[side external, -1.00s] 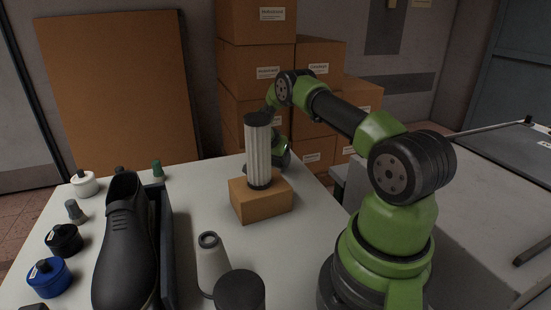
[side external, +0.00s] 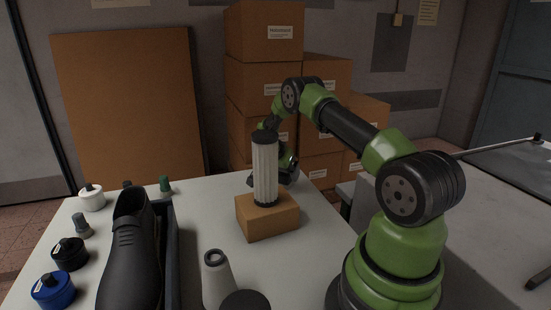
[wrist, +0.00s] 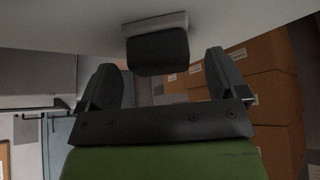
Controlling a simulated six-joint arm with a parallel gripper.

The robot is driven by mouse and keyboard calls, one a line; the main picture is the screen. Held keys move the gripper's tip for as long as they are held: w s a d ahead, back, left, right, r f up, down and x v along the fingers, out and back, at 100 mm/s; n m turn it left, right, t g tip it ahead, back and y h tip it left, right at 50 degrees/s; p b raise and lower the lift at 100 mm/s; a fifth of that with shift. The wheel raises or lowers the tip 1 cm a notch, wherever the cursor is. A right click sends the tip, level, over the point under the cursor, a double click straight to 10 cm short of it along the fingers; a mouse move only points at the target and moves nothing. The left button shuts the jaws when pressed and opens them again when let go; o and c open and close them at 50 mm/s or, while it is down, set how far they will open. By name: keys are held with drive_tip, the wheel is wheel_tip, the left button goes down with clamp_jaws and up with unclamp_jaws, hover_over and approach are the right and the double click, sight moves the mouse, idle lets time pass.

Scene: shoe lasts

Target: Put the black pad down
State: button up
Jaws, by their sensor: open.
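The black pad (wrist: 158,52) is a dark block with rounded corners in the wrist view. It sits against a light grey piece (wrist: 155,22) at the pale table surface. My gripper (wrist: 161,64) is open, with one dark finger on each side of the pad and a visible gap to each. In the side view my gripper (side external: 287,174) is low at the table's far side, partly hidden behind a pleated filter cylinder (side external: 265,172). I cannot make out the pad for certain there.
The filter stands upright on a small brown box (side external: 268,218), close to my gripper. A black shoe (side external: 132,255), several small bottles and a pale cone (side external: 217,282) stand on the table (side external: 205,205). Stacked cartons (side external: 262,85) rise behind.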

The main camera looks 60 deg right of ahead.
drive_tip(key=v, duration=0.9)
drive_tip(key=shift+a+r, duration=0.2)
drive_tip(key=shift+r, duration=0.15)
drive_tip(key=s+a+r, duration=0.1)
drive_tip(key=a+r, duration=0.3)
drive_tip(key=r, duration=0.1)
drive_tip(key=s+a+r+t+y, duration=0.1)
drive_tip(key=s+a+r, duration=0.1)
drive_tip(key=a+r, duration=0.3)
drive_tip(key=s+a+r+n+t+y, duration=0.1)
drive_tip(key=s+a+r, duration=0.1)
drive_tip(key=a+r, duration=0.2)
drive_tip(key=shift+v, duration=1)
drive_tip(key=s+a+r+n+t+y, duration=0.2)
drive_tip(key=s+a+n+y, duration=0.1)
drive_tip(key=s+a+n, duration=0.3)
drive_tip(key=s+a+r+n+t+y, duration=0.1)
drive_tip(key=s+a+n+t+y, duration=0.1)
drive_tip(key=s+a+n, duration=0.4)
drive_tip(key=s+a+t, duration=0.1)
drive_tip(key=a, duration=0.3)
drive_tip(key=shift+a+r+n+y, duration=0.15)
drive_tip(key=shift+r+n+y, duration=0.25)
